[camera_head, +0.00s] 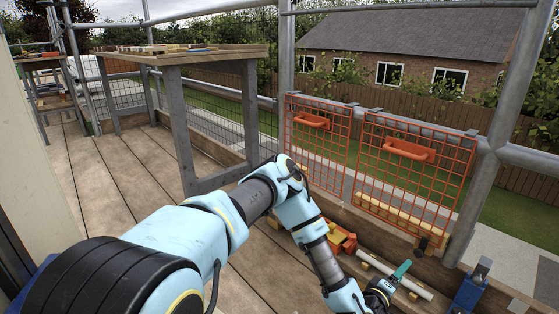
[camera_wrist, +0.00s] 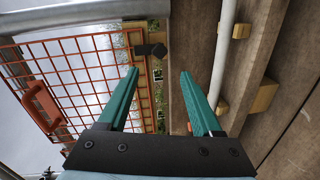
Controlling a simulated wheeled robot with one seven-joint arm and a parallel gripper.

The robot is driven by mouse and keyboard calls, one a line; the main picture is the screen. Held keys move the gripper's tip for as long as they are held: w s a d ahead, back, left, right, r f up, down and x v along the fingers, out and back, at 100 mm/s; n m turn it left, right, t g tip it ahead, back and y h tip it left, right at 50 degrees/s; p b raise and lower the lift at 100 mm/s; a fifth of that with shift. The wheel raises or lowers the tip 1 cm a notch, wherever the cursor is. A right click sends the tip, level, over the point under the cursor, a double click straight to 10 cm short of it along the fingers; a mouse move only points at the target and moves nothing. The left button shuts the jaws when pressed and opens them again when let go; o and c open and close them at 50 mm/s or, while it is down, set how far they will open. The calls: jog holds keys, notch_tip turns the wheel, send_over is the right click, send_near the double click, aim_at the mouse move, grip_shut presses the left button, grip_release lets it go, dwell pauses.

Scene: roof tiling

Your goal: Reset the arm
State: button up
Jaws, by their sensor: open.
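My arm reaches from the lower left across the deck toward the lower right in the head view. My gripper (camera_head: 399,272) is low near the guard rail, close to a white pipe. In the wrist view my gripper (camera_wrist: 158,76) shows two green fingers spread apart, with nothing held between them. The white pipe (camera_wrist: 227,45) runs along the right of the fingers in that view. The pipe (camera_head: 420,288) also shows in the head view, partly hidden behind the gripper.
Orange mesh panels (camera_head: 372,189) with orange handles hang on the scaffold rail. A wooden workbench (camera_head: 178,60) bears several wooden pieces. An orange tool (camera_head: 340,236) and a blue tool (camera_head: 468,292) are near the deck's edge. The deck boards (camera_head: 98,170) at left are clear.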

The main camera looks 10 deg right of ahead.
jog(key=w+a+r+m+g+y, duration=0.35)
jog(key=w+a+r+m, duration=0.3)
jog(key=w+a, duration=0.35)
jog(key=w+a+r+m+y+p, duration=0.1)
jog(key=w+a+r+y, duration=0.15)
jog(key=a, duration=0.45)
jog(key=w+a+r+m+y, duration=0.1)
jog(key=w+a+r+y, duration=0.2)
jog(key=a, duration=0.4)
jog(key=s+a+r+n+g+y, duration=0.1)
jog(key=a+r+y, duration=0.1)
jog(key=a+r, duration=0.45)
jog(key=s+a+r+g+y, duration=0.1)
jog(key=s+a+r, duration=0.15)
jog(key=a, duration=0.65)
jog(key=s+a+r+n+g+y, duration=0.2)
jog(key=s+a+r, duration=0.6)
jog(key=a, duration=0.1)
notch_tip(320, 180, up, 38)
jog(key=p, duration=3.9)
jog(key=shift+a+f, duration=0.15)
jog(key=shift+f, duration=0.05)
jog(key=shift+s, duration=0.1)
